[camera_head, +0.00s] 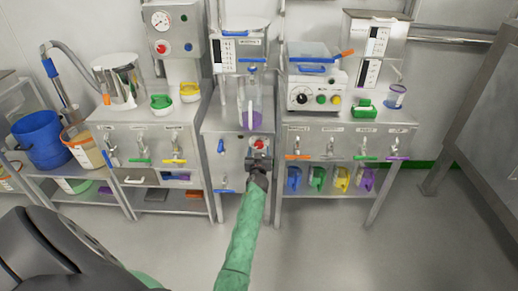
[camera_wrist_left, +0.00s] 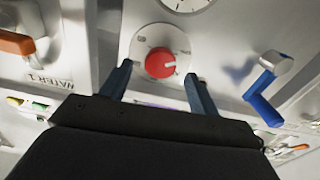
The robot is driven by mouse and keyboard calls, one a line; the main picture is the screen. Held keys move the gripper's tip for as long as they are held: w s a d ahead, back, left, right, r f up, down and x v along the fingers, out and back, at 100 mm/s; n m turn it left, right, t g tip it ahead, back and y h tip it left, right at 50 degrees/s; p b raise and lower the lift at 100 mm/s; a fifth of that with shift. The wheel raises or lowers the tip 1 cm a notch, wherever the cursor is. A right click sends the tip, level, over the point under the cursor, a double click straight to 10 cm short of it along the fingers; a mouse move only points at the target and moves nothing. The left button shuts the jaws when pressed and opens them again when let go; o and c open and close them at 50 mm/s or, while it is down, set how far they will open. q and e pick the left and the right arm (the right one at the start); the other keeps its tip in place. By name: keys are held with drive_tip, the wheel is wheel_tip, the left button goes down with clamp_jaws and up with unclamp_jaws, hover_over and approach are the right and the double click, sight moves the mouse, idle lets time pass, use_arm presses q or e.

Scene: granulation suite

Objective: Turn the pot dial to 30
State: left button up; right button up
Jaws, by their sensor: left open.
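A red dial (camera_head: 259,143) with a pale round plate sits on the front of the middle steel cabinet. In the left wrist view the red dial (camera_wrist_left: 160,63) lies between and a little beyond my fingertips, with a white mark at its right side. The scale numbers are too small to read. My left gripper (camera_head: 259,158) is just below the dial in the head view. In the wrist view my left gripper (camera_wrist_left: 158,85) is open, one finger on each side of the dial, not visibly touching it. My right gripper is not in view.
A blue-handled tap (camera_wrist_left: 267,85) stands right of the dial and an orange-handled tap (camera_wrist_left: 15,43) left. A clear jug with purple contents (camera_head: 251,112) stands above the dial. Cabinets with taps flank it. Floor (camera_head: 330,240) is clear in front.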

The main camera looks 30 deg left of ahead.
sight(259, 144)
use_arm(q)
drive_tip(key=shift+x, duration=1.2)
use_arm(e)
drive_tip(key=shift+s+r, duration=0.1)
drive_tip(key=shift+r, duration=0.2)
use_arm(q)
drive_tip(key=shift+c, duration=0.4)
drive_tip(key=c, duration=0.9)
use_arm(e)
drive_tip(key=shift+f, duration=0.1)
